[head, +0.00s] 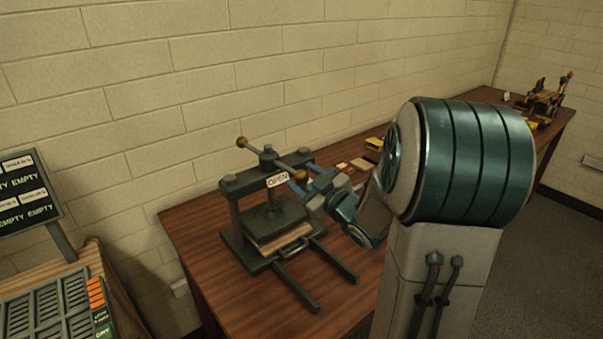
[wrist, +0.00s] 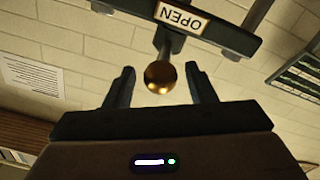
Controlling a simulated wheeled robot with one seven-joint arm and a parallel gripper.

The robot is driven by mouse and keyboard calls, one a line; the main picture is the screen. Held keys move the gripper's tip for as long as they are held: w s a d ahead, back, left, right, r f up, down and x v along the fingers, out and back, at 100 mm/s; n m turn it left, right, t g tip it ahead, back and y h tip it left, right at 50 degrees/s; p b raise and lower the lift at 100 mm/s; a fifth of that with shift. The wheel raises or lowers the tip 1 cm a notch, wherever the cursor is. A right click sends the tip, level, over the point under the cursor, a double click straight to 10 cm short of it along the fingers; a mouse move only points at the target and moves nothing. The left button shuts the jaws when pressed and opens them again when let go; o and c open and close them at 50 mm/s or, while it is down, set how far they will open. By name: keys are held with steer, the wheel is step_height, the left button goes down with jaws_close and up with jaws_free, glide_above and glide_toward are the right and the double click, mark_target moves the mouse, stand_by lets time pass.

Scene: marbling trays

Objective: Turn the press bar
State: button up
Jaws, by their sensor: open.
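The dark metal press (head: 232,189) stands on the wooden table, with an "OPEN" sign (head: 278,180) on its crossbeam. The press bar (head: 256,151) runs across the top of the screw, with a brass ball at each end. The far-left ball (head: 241,142) is free. The near ball (wrist: 160,77) shows between the two fingers of my open gripper (wrist: 160,70) in the wrist view, with a gap on each side. In the head view my gripper (head: 306,184) is at the right of the sign, partly hiding the bar's near end.
A wooden board (head: 280,240) lies in the press on a sliding tray with a handle and rails. Small cards (head: 345,167) lie on the table behind my arm. A rack (head: 45,310) and status screen (head: 25,190) stand at left. The wall is close behind the press.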

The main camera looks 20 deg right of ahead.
steer(key=shift+w+a, duration=0.25)
steer(key=shift+w, duration=0.4)
jaws_close()
steer(key=shift+d, duration=0.15)
